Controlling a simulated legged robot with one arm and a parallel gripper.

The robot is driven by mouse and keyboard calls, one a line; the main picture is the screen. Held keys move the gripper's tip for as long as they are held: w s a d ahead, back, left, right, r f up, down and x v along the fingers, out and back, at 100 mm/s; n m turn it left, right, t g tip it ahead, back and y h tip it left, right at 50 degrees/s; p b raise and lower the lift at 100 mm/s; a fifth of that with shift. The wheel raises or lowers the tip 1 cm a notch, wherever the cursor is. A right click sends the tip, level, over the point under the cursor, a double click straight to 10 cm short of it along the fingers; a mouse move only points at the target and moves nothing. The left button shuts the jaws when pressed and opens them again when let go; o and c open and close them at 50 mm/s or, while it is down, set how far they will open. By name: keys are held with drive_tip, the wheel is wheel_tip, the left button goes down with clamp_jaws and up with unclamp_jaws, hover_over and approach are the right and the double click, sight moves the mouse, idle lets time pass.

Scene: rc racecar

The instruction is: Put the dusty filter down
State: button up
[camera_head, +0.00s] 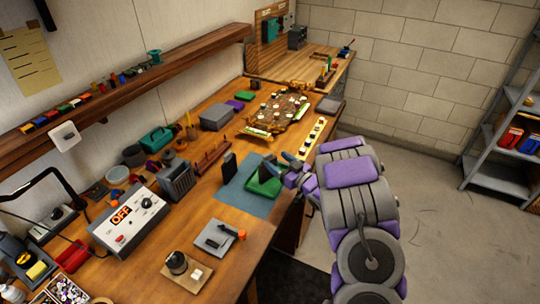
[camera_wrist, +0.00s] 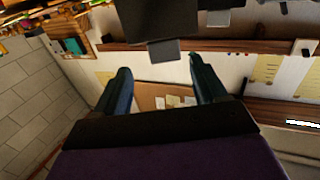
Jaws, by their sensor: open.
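My gripper (camera_head: 281,166) is at the right edge of the blue mat (camera_head: 237,200), beside a green block-like thing (camera_head: 262,186). In the wrist view both dark fingers (camera_wrist: 155,82) are spread apart with nothing between their tips. A dark upright panel (camera_head: 229,167) stands at the back of the mat, left of my gripper and apart from it. It may be the dusty filter, but I cannot tell for sure. A dark flat panel (camera_wrist: 158,25) shows beyond the fingertips in the wrist view.
A grey box with a red OFF display (camera_head: 131,217) stands on the bench at left. A grey finned block (camera_head: 177,180) is beside the mat. A grey tray (camera_head: 218,237) lies in front. An ornate car-like model (camera_head: 280,108) sits behind. Bare wood shows at the front.

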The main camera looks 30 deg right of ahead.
drive_tip(key=s+d+r+m+g+h, duration=0.3)
drive_tip(key=s+d+r+g+h, duration=0.1)
drive_tip(key=s+r+g+h, duration=0.55)
drive_tip(key=s+a+r+g+y, duration=0.1)
drive_tip(key=s+a+g, duration=0.2)
drive_tip(key=s+a, duration=0.5)
drive_tip(key=s+a+r+g+y, duration=0.1)
drive_tip(key=s+a+g+y, duration=0.1)
drive_tip(key=s+a, duration=0.6)
drive_tip(key=s+a+r+g+y, duration=0.1)
drive_tip(key=s+a+g, duration=0.3)
drive_tip(key=s, duration=1.5)
drive_tip(key=a+y+p, duration=0.1)
drive_tip(key=a, duration=0.3)
drive_tip(key=shift+s+a+r+g, duration=0.2)
drive_tip(key=shift+s+a+g, duration=0.15)
drive_tip(key=shift+a, duration=0.05)
